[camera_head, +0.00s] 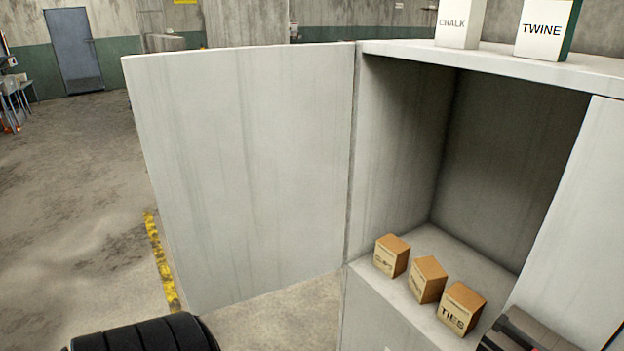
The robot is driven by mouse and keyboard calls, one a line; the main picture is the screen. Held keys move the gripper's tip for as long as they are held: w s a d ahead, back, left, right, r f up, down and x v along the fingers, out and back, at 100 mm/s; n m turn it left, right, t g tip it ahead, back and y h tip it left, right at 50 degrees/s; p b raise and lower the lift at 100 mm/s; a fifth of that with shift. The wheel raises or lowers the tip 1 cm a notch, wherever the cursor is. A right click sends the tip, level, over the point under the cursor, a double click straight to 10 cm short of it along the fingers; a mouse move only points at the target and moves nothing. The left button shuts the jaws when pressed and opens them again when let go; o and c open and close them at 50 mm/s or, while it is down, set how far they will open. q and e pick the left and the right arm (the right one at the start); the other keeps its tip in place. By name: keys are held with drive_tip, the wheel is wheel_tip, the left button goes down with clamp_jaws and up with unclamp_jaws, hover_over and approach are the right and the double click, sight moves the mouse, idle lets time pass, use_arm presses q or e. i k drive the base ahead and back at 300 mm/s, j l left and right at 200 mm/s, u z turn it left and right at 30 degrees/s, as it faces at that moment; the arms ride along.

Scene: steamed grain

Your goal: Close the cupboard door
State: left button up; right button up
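The grey cupboard (392,150) stands at the right with its left compartment exposed. Its left door (245,170) is swung wide open, hinged along the compartment's left edge and reaching out to the left. A second pale panel (585,215) covers the cupboard's front at the far right. A black ribbed part of my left arm shows at the bottom left, below the open door; the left gripper's fingers are out of frame. A dark part of my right arm or gripper (515,335) shows at the bottom right, in front of the cupboard. Its fingertips cannot be made out.
Small brown boxes sit in a row on the compartment floor near its front edge: one (391,255), a second (427,279), and one marked TIES (461,308). CHALK (459,22) and TWINE (545,28) boxes stand on top. Open floor (75,200) lies left.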

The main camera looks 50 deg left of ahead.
sight(246, 150)
drive_tip(key=k+j+z, duration=0.1)
drive_tip(key=j, duration=0.35)
drive_tip(key=k+j, duration=0.2)
drive_tip(key=j, duration=0.2)
drive_tip(key=k+j+z, duration=0.15)
drive_tip(key=j, duration=0.3)
drive_tip(key=k+j, duration=0.25)
drive_tip(key=j, duration=0.15)
drive_tip(key=j+z, duration=0.1)
drive_tip(key=j, duration=0.3)
drive_tip(key=k+j+z, duration=0.15)
drive_tip(key=j, duration=0.3)
drive_tip(key=j+z, duration=0.1)
drive_tip(key=j, duration=0.3)
drive_tip(key=k+j+z, duration=0.15)
drive_tip(key=j, duration=0.25)
drive_tip(key=k+j+z, duration=0.1)
drive_tip(key=j, duration=0.3)
drive_tip(key=i+j+z, duration=0.1)
drive_tip(key=j, duration=0.25)
drive_tip(key=i+j+z, duration=0.1)
drive_tip(key=i+j, duration=0.15)
drive_tip(key=i+j+z, duration=0.1)
drive_tip(key=j, duration=0.4)
drive_tip(key=k+j+z, duration=0.1)
drive_tip(key=k, duration=0.45)
